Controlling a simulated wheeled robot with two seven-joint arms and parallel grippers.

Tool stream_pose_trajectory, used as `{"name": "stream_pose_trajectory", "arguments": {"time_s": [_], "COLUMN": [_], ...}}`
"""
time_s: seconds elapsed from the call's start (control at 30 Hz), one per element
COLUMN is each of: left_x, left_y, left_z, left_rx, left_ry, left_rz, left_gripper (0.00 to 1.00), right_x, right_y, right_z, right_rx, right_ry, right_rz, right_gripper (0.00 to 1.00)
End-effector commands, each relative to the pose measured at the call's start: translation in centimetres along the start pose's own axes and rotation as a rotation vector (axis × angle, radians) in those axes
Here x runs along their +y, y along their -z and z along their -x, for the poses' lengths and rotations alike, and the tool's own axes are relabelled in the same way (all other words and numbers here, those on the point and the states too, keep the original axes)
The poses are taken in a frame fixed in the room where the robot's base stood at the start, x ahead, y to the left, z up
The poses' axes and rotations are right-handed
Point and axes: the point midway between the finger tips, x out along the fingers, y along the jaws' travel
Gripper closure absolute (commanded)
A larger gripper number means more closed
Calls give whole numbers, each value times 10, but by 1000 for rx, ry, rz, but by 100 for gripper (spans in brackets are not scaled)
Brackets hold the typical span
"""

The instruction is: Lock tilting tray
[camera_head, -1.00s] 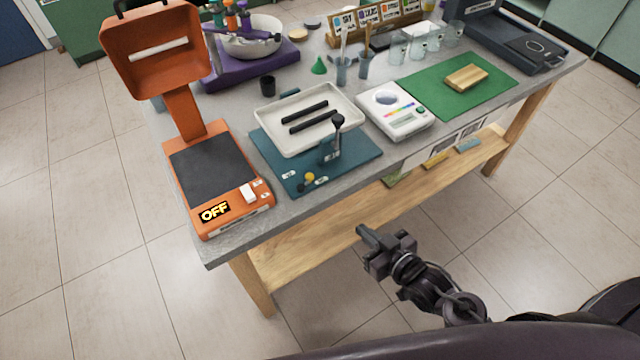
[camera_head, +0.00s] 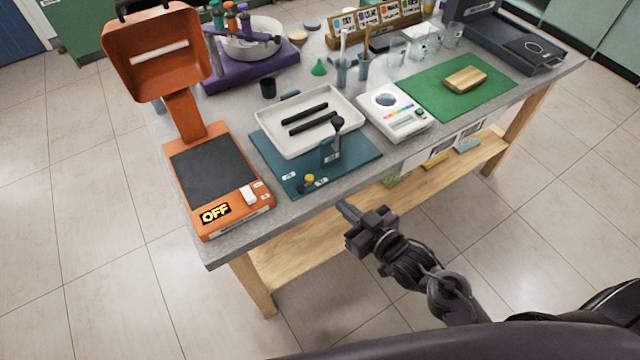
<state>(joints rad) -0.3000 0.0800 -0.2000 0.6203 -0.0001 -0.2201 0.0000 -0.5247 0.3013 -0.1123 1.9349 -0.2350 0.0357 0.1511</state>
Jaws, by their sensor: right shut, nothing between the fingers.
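The tilting tray (camera_head: 275,140) is white and shallow, with two black bars lying in it. It sits on a teal base plate (camera_head: 350,165) on the grey workbench. A lever with a black knob (camera_head: 337,123) stands upright at the tray's front right corner, on a teal bracket. A small yellow knob (camera_head: 309,179) and a dark part lie by small labels on the front of the base. My right gripper (camera_head: 347,211) is shut and empty, in front of the bench edge, below and to the right of the yellow knob. My left gripper is not in view.
An orange device (camera_head: 205,235) marked OFF, its lid raised, stands left of the base. A white meter (camera_head: 393,113) and a green mat (camera_head: 480,100) are to the right. A wooden shelf (camera_head: 330,240) runs below the benchtop. Free floor lies in front.

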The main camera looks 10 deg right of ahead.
Motion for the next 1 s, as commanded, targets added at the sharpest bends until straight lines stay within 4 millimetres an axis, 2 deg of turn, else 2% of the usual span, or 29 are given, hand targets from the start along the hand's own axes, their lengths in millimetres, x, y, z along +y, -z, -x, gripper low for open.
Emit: {"name": "stream_pose_trajectory", "arguments": {"time_s": [0.03, 0.2, 0.4, 0.6, 1.0], "left_x": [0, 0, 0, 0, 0], "left_y": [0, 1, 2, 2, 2], "left_z": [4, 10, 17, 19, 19], "left_rx": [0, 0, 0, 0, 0], "left_ry": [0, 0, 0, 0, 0], "left_rz": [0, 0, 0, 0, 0], "left_gripper": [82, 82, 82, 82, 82], "right_x": [0, 0, -1, -1, 0], "right_y": [4, 3, 3, 1, 0], "right_z": [-12, -47, -79, -94, -96], "right_rx": [4, 3, 1, 0, 0], "right_ry": [1, 0, 1, 1, 2], "right_rz": [-1, -1, -1, 0, 0], "right_gripper": [100, 100, 100, 100, 100]}}
